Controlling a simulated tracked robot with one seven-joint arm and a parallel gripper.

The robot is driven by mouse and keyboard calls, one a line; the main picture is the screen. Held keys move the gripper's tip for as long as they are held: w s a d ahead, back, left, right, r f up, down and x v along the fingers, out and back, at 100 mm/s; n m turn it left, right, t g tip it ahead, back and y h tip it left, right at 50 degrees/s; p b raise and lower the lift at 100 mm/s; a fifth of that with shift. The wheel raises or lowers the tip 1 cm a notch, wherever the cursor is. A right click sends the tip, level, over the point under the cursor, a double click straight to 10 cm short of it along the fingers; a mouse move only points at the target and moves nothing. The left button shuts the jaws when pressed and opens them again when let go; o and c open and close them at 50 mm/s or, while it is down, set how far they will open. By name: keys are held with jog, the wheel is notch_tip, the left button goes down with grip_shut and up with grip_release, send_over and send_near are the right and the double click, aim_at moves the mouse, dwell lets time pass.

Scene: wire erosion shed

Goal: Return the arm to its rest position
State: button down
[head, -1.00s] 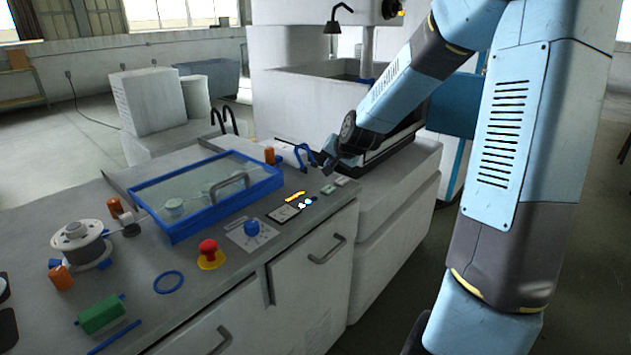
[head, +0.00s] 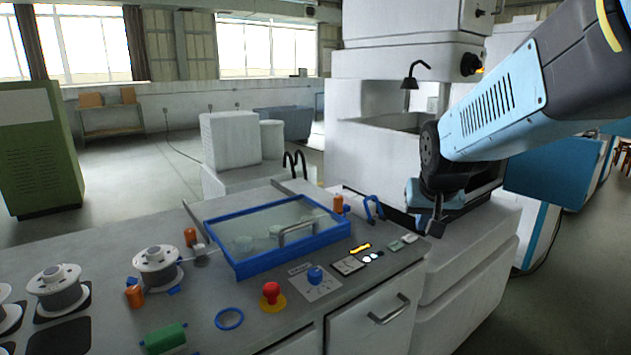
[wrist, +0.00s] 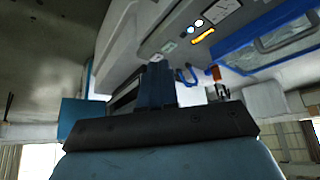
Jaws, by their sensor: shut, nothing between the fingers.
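My gripper (head: 433,226) is at the end of my light-blue arm, past the right end of the grey workbench (head: 205,325), in front of the white machine. Its fingers are small and dark in the head view. They are closed together with nothing visible between them. In the wrist view, the shut gripper (wrist: 156,85) shows as a dark block at the middle, with the bench top beyond it. The blue hook-shaped handle (head: 373,208) stands just left of the gripper and looks apart from it.
A blue-framed glass lid (head: 240,268), a red stop button (head: 272,292), a blue knob (head: 315,275) and a wire spool (head: 158,268) are on the bench. The white machine (head: 400,50) stands behind my arm. Open floor lies at the right.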

jog(key=s+d+r, duration=0.1)
jog(key=s+r, duration=0.1)
jog(key=s, duration=0.5)
jog(key=s+r+n+y, duration=0.1)
jog(key=s, duration=0.7)
jog(key=shift+d+r+n+g, duration=0.3)
jog(key=shift+d+r, duration=0.05)
jog(key=shift+r, duration=0.05)
dwell(4.3)
